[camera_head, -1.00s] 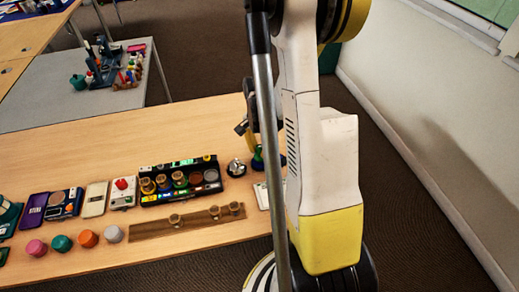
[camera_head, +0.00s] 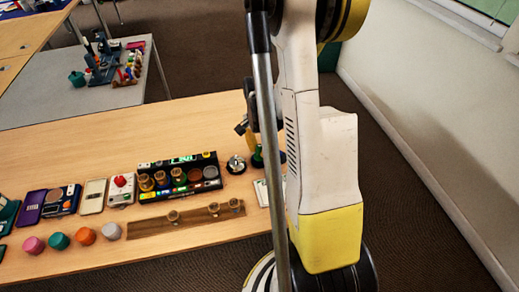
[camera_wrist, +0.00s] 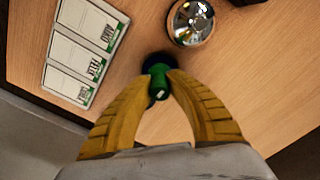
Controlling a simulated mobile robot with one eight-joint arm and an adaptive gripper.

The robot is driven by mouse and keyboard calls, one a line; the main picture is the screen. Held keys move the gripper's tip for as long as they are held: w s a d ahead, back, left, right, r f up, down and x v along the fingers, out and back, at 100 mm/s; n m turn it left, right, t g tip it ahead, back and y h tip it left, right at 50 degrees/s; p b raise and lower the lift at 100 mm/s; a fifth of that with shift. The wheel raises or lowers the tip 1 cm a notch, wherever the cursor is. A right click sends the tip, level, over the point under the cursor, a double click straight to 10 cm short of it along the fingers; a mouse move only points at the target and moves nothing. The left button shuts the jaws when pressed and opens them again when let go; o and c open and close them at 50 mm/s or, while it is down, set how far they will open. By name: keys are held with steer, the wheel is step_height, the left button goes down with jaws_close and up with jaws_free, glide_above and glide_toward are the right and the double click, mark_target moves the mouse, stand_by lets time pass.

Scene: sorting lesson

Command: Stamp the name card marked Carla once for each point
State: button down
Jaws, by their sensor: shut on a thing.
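My gripper (camera_wrist: 166,84) is shut on a green stamp (camera_wrist: 160,95) in the wrist view. A dark round shape shows at the stamp's far end; I cannot tell whether it is the stamp's base or a pad under it. In the head view the green stamp (camera_head: 257,157) shows beside my arm, which hides most of the gripper. A white-framed holder with three name cards (camera_wrist: 75,55) lies to the left in the wrist view. Its edge (camera_head: 262,192) shows in the head view.
A silver bell (camera_wrist: 190,22) stands close to the stamp. In the head view, a black panel (camera_head: 152,198) with a lit display and a wooden strip (camera_head: 150,226) with pegs lie to the left. Coloured knobs (camera_head: 85,236) line the front. The table behind the panel is clear.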

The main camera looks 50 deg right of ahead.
steer(key=shift+f+b, duration=0.5)
steer(key=shift+b, duration=0.05)
stand_by(1.4)
steer(key=shift+r+p, duration=2.5)
steer(key=shift+r, duration=1.1)
steer(key=shift+f, duration=0.1)
